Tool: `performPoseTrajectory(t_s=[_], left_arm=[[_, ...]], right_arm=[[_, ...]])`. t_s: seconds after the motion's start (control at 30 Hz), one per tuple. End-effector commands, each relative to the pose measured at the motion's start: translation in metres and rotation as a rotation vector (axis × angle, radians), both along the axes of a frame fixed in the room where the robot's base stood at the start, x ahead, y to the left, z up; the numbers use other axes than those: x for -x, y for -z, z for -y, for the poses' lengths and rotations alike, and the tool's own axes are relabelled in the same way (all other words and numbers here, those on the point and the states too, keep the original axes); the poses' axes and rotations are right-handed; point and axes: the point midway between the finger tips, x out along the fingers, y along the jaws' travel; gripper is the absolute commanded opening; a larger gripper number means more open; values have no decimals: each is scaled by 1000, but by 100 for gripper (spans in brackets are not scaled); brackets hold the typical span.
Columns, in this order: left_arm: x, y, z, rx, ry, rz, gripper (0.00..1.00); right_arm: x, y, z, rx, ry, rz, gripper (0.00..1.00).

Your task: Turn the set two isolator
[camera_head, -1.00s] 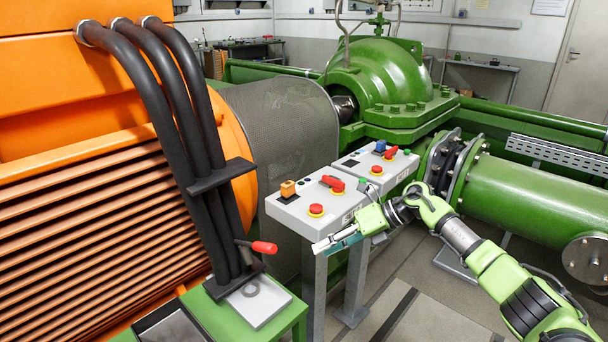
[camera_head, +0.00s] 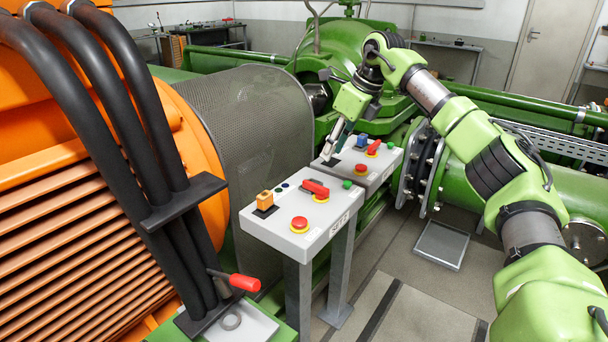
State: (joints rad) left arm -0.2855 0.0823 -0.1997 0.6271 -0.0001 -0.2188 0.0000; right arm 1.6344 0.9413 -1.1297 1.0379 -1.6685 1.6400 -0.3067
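Two grey control boxes stand on posts. My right gripper (camera_head: 327,156) points down at the far box's left end, left of the blue block. Contact and finger opening are unclear. My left gripper is out of view.
An orange ribbed machine (camera_head: 70,250) with thick black cables fills the left. A mesh guard (camera_head: 255,125) stands behind the boxes, and a green pipe (camera_head: 465,190) lies to the right. A red-tipped lever (camera_head: 245,282) is at the lower left.

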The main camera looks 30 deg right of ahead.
Motion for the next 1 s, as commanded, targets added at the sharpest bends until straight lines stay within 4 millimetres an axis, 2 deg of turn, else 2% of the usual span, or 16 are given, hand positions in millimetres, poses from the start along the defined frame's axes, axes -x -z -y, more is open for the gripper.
performPoseTrajectory(t_s=[0.07, 0.17, 0.4, 0.47, 0.57, 0.7, 0.83, 1.0], left_arm=[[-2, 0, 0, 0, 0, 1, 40], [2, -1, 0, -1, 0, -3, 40], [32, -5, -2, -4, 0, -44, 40], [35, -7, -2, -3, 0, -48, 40], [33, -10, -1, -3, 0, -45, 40], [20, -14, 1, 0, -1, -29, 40], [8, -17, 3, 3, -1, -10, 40], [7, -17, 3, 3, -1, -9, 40]], right_arm=[[0, -1, 3, 7, 5, 1, 28], [-3, 7, 1, 8, 4, -1, 28], [-19, 51, -7, 7, 2, -4, 28], [-23, 63, -9, 7, 2, -4, 28], [-31, 82, -12, 6, 2, -3, 28], [-39, 104, -15, 5, 3, -1, 28], [-44, 117, -17, 5, 3, 0, 28], [-47, 124, -18, 5, 2, 2, 28]])
